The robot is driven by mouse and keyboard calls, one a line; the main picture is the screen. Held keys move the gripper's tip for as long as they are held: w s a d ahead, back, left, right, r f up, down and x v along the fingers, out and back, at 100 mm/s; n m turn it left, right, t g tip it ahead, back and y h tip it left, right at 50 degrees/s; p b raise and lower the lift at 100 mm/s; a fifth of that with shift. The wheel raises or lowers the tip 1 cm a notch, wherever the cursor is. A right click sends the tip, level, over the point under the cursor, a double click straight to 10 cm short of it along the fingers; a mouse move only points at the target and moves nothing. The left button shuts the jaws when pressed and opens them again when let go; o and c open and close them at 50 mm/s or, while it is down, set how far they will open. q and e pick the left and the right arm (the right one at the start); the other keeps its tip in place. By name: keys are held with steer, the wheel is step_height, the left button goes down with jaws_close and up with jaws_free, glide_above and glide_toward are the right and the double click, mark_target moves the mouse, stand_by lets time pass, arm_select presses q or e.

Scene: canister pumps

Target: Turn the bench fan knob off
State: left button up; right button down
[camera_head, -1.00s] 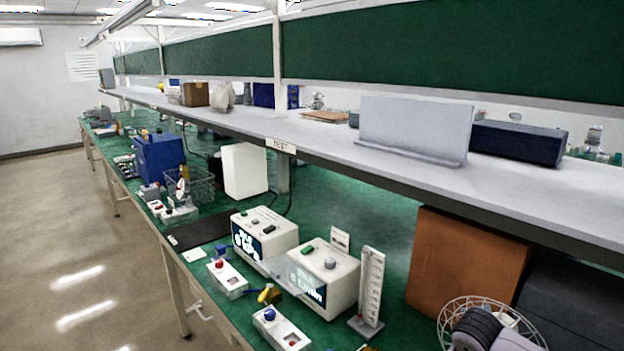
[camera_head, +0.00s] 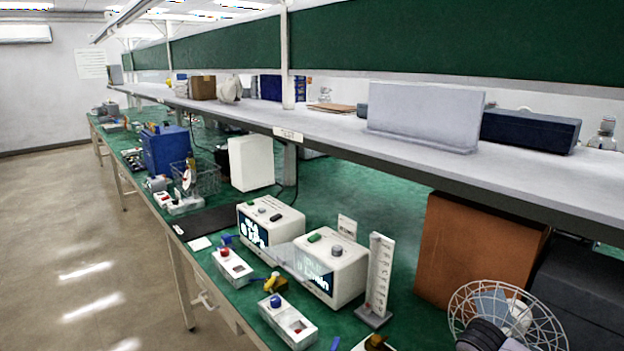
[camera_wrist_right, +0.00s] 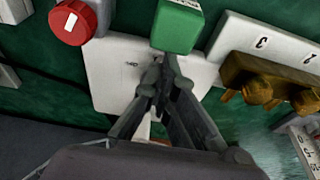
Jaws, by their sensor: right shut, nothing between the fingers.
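A fan with a round white wire cage (camera_head: 547,318) stands at the bottom right of the head view, partly cut off and partly covered by dark rounded parts. In the right wrist view, a red round knob (camera_wrist_right: 72,22) with a white mark is at the upper left. A green block (camera_wrist_right: 178,26) sits on a white plate (camera_wrist_right: 115,72) at the top middle. I cannot tell which of these belongs to the fan. My right gripper (camera_wrist_right: 160,72) is shut and empty, its fingertips over the white plate just below the green block. My left gripper is not in view.
Two white display boxes (camera_head: 338,258) stand on the green bench (camera_head: 375,185), beside a tall white gauge stand (camera_head: 380,275). Small white switch boxes (camera_head: 288,322) lie along the front edge. A brown box (camera_head: 465,250) is behind the fan. A grey shelf (camera_head: 330,127) overhangs the bench. Brass fittings (camera_wrist_right: 258,80) lie right of my right gripper.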

steer(key=shift+s+d+f+b, duration=0.25)
steer(key=shift+b, duration=0.05)
stand_by(0.7)
steer(key=shift+s+d+b, duration=0.3)
steer(key=shift+b, duration=0.65)
steer(key=shift+s+d, duration=0.15)
steer(key=shift+s+a, duration=0.25)
stand_by(0.3)
steer(key=shift+r, duration=0.45)
steer(key=r+p, duration=0.1)
steer(key=r, duration=0.1)
steer(key=r+p, duration=0.2)
steer(key=r, duration=0.1)
steer(key=shift+w+a+r, duration=0.15)
steer(key=shift+w+r, duration=0.05)
steer(key=shift+r, duration=0.05)
steer(key=shift+w+f, duration=0.1)
